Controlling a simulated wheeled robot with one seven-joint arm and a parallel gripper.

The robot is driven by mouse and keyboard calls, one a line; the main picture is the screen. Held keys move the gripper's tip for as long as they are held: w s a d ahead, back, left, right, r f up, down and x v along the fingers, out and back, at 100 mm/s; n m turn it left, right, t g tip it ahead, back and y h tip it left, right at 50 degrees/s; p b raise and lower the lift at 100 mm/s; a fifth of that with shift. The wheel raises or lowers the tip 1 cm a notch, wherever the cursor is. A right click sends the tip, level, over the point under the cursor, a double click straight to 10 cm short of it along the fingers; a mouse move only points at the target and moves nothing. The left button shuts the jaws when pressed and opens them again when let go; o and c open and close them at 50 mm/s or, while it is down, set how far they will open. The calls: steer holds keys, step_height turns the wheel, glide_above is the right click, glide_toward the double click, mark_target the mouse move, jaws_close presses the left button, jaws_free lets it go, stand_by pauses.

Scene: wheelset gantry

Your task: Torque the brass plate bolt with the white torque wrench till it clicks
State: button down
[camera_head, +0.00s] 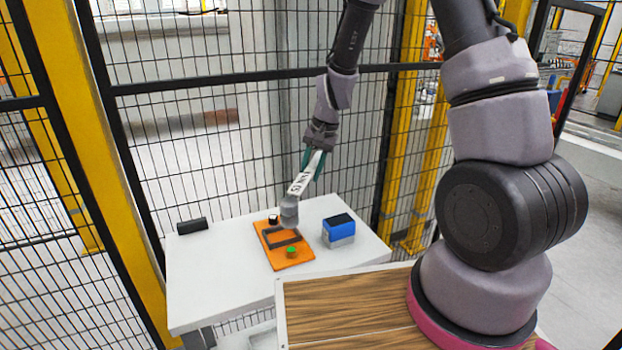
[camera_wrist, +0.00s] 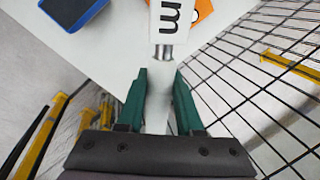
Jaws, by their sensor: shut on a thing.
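My gripper (camera_head: 312,165) is shut on the handle of the white torque wrench (camera_head: 300,184). The wrench slants down over the white table, and its grey head (camera_head: 289,211) is above or at the back right edge of the orange plate (camera_head: 288,262). I cannot tell whether the head touches anything. In the wrist view my gripper's green fingers (camera_wrist: 160,82) flank the white handle, and the lettered wrench body (camera_wrist: 171,16) lies beyond a short metal shaft. The brass plate bolt is not clearly visible; the wrench head may hide it.
The orange plate carries a dark frame (camera_head: 283,239), a green-topped round piece (camera_head: 291,252) and a small black-and-white piece (camera_head: 273,219). A blue box (camera_head: 338,231) stands to the right. A black cylinder (camera_head: 192,226) lies at left. Mesh fencing (camera_head: 200,130) stands behind the table.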

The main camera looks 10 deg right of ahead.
steer(key=shift+s+r, duration=0.1)
steer(key=shift+r, duration=0.05)
steer(key=s+d, duration=0.1)
steer(key=s, duration=0.8)
steer(key=shift+s, duration=0.4)
steer(key=shift+w+d, duration=0.1)
